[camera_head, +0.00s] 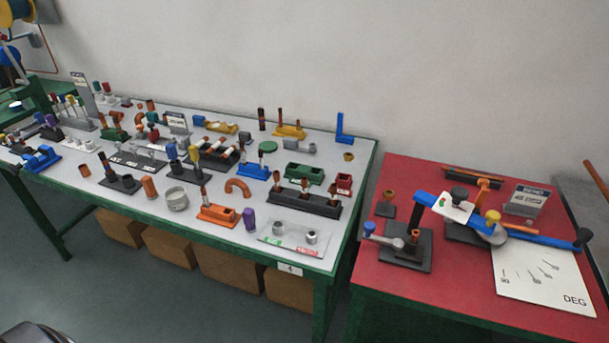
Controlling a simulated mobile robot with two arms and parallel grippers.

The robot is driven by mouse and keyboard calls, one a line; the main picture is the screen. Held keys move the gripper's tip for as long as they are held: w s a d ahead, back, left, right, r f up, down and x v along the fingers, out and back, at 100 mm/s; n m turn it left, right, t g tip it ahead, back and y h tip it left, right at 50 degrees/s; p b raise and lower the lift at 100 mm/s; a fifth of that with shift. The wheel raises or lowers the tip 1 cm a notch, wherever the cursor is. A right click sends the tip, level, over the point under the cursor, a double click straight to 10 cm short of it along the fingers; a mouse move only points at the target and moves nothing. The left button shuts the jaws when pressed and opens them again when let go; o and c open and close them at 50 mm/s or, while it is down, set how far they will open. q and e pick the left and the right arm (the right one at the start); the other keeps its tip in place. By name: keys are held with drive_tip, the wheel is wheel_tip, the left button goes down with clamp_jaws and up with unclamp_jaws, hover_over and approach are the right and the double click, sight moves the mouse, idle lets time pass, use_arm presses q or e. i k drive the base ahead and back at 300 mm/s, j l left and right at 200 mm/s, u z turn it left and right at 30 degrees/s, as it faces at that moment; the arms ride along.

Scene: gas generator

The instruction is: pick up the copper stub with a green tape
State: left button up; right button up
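Several copper-coloured pieces stand or lie on the grey-topped table (345,165). A short copper stub (150,188) stands near the front edge, and a smaller copper piece (84,171) is further left. A dark brown upright stub (262,118) stands near the back. A long dark holder (290,203) has several short upright copper pieces in it. I cannot make out green tape on any stub at this size, so I cannot tell which one is the taped one. Neither of my grippers is in view.
A red-topped table (400,175) to the right holds a blue-armed bending tool (455,208) and a DEG sheet (545,285). The grey table is crowded. Cardboard boxes (228,268) stand below.

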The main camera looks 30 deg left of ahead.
sight(416, 233)
drive_tip(key=i+l+u, duration=0.15)
drive_tip(key=l+u, duration=0.3)
drive_tip(key=i+l+u, duration=0.1)
drive_tip(key=l+u, duration=0.75)
drive_tip(key=l, duration=0.2)
